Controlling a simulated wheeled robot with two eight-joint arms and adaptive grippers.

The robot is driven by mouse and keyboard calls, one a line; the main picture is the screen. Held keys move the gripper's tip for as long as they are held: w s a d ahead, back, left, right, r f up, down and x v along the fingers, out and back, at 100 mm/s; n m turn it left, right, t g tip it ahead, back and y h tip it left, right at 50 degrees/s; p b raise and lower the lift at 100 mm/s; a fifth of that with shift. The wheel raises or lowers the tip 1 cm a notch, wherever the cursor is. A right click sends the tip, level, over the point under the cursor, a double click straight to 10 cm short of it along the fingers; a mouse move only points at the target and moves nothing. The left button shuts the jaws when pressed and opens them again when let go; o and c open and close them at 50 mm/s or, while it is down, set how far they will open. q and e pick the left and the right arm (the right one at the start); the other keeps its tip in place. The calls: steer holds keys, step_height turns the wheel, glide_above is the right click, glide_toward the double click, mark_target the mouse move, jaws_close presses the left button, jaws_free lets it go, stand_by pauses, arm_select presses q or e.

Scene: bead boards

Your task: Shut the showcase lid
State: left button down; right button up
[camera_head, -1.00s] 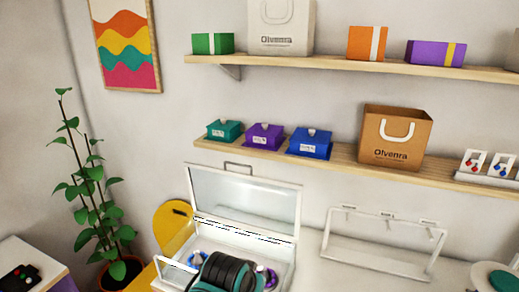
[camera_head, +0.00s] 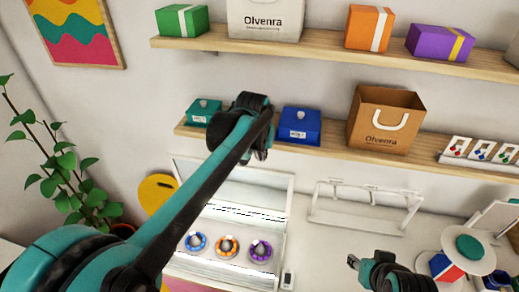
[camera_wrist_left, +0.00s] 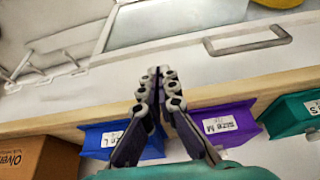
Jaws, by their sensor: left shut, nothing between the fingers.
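The showcase (camera_head: 222,270) is a white case on the counter with blue, orange and purple bead rings inside. Its clear, white-framed lid (camera_head: 284,190) stands raised at the back, partly hidden by my left arm. The lid also shows in the left wrist view (camera_wrist_left: 105,32), with its handle (camera_wrist_left: 246,46) near the shelf edge. My left gripper (camera_head: 262,152) is shut and empty, up at the lower shelf, above and behind the lid. In the left wrist view its closed fingertips (camera_wrist_left: 158,74) are apart from the handle. My right gripper (camera_head: 354,262) is low at the right, its jaws unclear.
The lower shelf (camera_head: 330,150) holds a teal box (camera_head: 203,112), a blue box (camera_head: 300,125), a purple box (camera_wrist_left: 228,122) and a brown bag (camera_head: 385,118). A white rack (camera_head: 365,208) stands right of the showcase. A plant (camera_head: 70,170) is at the left.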

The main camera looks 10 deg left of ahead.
arm_select(q)
steer(key=x, duration=0.5)
steer(key=shift+w+a+r, duration=0.15)
steer(key=shift+a, duration=0.05)
steer(key=shift+d+f, duration=0.1)
steer(key=shift+f, duration=0.3)
steer(key=shift+w+f, duration=0.1)
arm_select(e)
steer(key=shift+w+a, duration=0.1)
steer(key=shift+w, duration=0.1)
